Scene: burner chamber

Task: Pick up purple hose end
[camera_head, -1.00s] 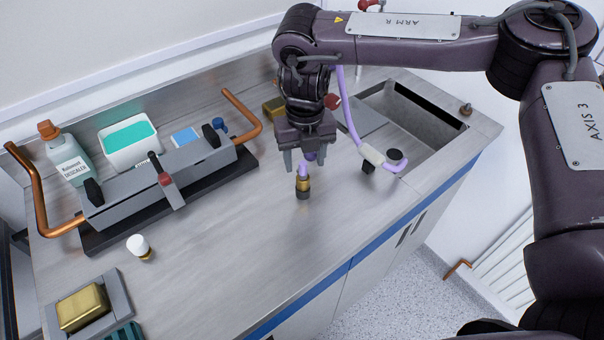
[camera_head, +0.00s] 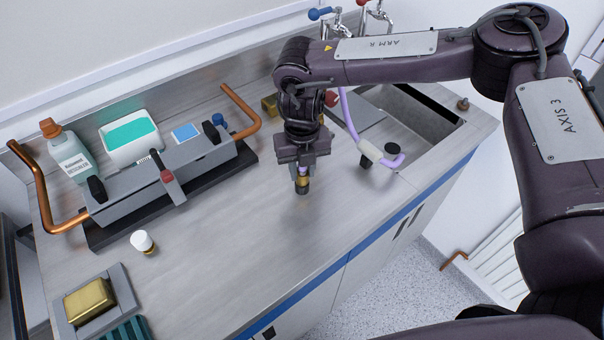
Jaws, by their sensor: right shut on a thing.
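My right gripper (camera_head: 302,172) is shut on the purple hose end, right above the brass fitting. The jaws hide most of the purple part there. My left gripper is not in view.
A grey burner chamber (camera_head: 165,180) with copper pipes stands at the left. Behind it are a descaler bottle (camera_head: 68,150) and a white tub (camera_head: 128,153). A sink (camera_head: 425,125) is at the right. The front middle worktop is clear.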

